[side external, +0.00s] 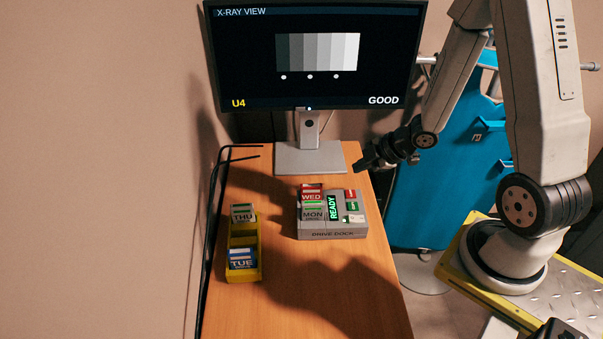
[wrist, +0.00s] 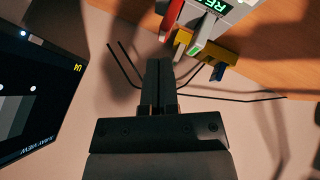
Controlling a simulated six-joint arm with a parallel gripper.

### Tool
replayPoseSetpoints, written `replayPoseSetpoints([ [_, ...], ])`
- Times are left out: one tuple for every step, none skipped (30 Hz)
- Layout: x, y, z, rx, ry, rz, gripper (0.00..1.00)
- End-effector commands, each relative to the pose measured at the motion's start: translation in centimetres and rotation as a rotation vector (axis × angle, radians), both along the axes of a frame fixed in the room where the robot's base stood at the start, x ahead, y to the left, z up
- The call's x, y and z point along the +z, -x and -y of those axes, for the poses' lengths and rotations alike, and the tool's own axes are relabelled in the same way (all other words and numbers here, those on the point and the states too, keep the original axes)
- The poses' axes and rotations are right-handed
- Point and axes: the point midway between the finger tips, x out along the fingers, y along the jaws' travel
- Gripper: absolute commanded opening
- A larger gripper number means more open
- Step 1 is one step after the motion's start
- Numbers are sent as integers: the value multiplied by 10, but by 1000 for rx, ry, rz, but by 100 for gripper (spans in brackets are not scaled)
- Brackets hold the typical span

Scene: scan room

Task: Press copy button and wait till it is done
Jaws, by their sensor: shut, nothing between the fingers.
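The grey drive dock (side external: 332,234) sits on the wooden table, with a green READY display (side external: 333,207) on its top. A red WED drive (side external: 312,192) and a grey MON drive (side external: 313,214) stand in its left part. Small red, green and pale buttons (side external: 352,205) are on its right part; which one is copy is too small to read. My gripper (side external: 362,165) is shut and empty, in the air above and behind the dock's right side. In the wrist view its fingers (wrist: 159,65) are together, and part of the dock (wrist: 222,18) shows at the top.
A yellow tray (side external: 244,240) with THU (side external: 243,212) and TUE (side external: 242,258) drives stands left of the dock. A monitor (side external: 312,55) at the back reads X-RAY VIEW, U4, GOOD. Black cables run along the table's left edge. The table front is clear.

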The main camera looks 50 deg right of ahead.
Motion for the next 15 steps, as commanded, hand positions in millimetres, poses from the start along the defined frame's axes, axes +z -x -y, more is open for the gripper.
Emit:
replayPoseSetpoints([
  [-3,2,0,27,-7,14,0],
  [-3,3,0,46,-11,23,0],
  [-5,4,-1,66,-16,33,0],
  [-5,5,-2,81,-19,41,0],
  [-5,5,-2,92,-21,48,0],
  [-6,6,-2,105,-24,55,0],
  [-6,7,-3,112,-26,60,0],
  [-6,7,-3,119,-28,63,0],
  [-7,8,-3,125,-29,66,0],
  [-7,8,-4,128,-29,68,0],
  [-7,8,-4,130,-30,69,0],
  [-7,8,-4,132,-31,70,0],
  [-7,8,-4,133,-30,70,0],
  [-7,8,-4,133,-30,70,0],
  [-6,8,-4,133,-30,70,0],
])
